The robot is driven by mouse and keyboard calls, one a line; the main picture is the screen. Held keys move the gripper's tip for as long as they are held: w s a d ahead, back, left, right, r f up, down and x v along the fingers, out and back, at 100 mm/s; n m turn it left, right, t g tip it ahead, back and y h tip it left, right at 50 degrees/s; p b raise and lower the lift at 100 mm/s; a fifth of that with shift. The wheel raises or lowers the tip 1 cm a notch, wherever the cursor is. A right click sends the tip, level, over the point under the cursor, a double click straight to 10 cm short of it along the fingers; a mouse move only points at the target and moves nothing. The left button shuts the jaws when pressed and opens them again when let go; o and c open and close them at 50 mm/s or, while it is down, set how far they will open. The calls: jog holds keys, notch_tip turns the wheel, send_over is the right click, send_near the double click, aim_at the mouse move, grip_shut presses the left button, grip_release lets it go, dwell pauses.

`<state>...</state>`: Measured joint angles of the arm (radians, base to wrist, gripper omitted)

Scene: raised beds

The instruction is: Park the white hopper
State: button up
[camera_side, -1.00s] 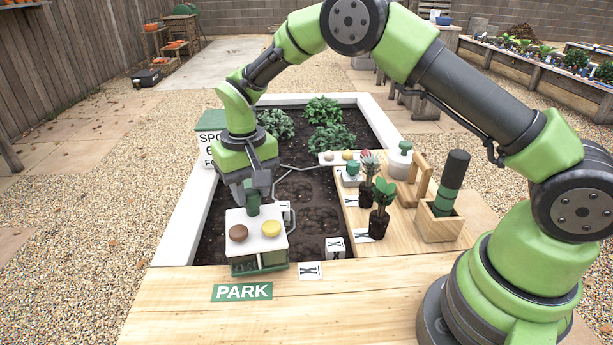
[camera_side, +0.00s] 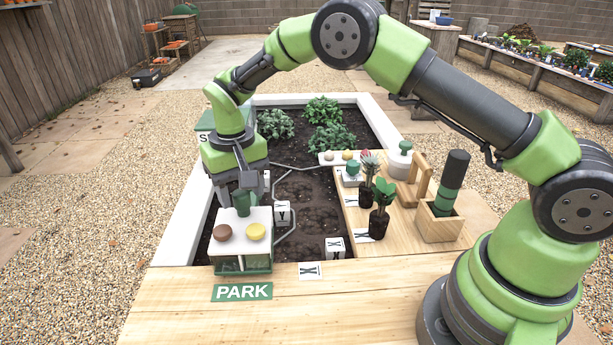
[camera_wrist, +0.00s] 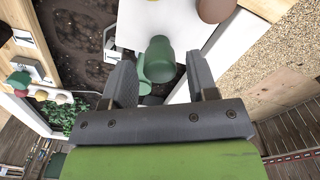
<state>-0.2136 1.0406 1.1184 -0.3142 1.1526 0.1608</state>
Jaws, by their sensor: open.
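The white hopper (camera_side: 225,250) has a green base and an upright green handle (camera_side: 242,203). A brown knob (camera_side: 223,232) and a yellow knob (camera_side: 256,231) sit on its top. It stands at the front left corner of the bed, just behind the green PARK label (camera_side: 242,292) on the front board. My gripper (camera_side: 241,196) is open at the handle. In the wrist view, my gripper (camera_wrist: 158,66) has the green handle (camera_wrist: 158,60) between its fingers, with gaps showing on both sides. The hopper's white top (camera_wrist: 190,25) shows beyond.
The wooden board (camera_side: 400,240) on the right carries potted plants, a holder with a dark green-banded cylinder (camera_side: 453,180) and a white lidded pot (camera_side: 399,160). A white Y block (camera_side: 282,213) is right beside the hopper; another marked block (camera_side: 335,248) is farther right. The front board is mostly clear.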

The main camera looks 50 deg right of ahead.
jog(key=shift+r, duration=3.5)
jog(key=s+d+r+t+y, duration=0.1)
jog(key=s+d+r+t, duration=0.25)
jog(key=s+r, duration=0.95)
jog(key=s+d+r+m+t+y, duration=0.1)
jog(key=s+d+t, duration=0.1)
jog(key=s, duration=1.1)
jog(key=shift+s+d+t, duration=0.2)
jog(key=shift+d+t, duration=0.1)
jog(key=shift+t, duration=0.55)
